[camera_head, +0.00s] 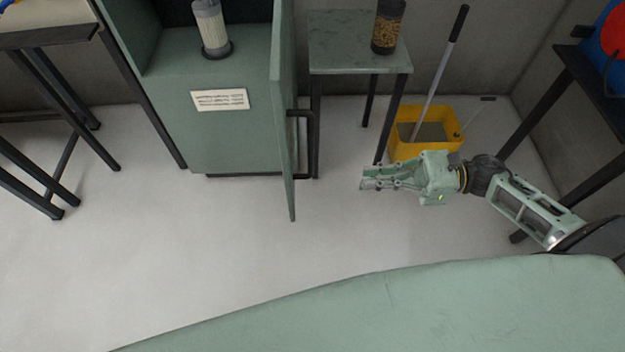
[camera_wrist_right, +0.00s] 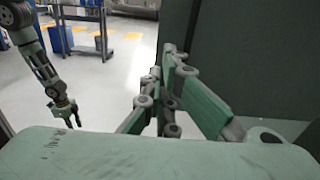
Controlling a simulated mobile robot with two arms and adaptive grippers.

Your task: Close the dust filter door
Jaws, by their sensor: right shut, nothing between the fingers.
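The green dust filter door (camera_head: 284,100) stands open, seen nearly edge-on at the right side of the green cabinet (camera_head: 225,135). Its black handle (camera_head: 305,130) faces right. A white filter cartridge (camera_head: 211,28) stands inside the cabinet. My right gripper (camera_head: 364,178) is shut and empty, to the right of the door and apart from it. In the right wrist view its fingers (camera_wrist_right: 170,90) show in front of a dark green panel (camera_wrist_right: 240,50), probably the door. My left gripper (camera_wrist_right: 68,112) hangs at the left of that view; its finger state is too small to tell.
A small green table (camera_head: 345,48) with a jar (camera_head: 387,25) stands behind the handle. A yellow mop bucket (camera_head: 425,132) sits behind my right gripper. Dark-legged tables stand at far left and right. Floor in front of the cabinet is clear.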

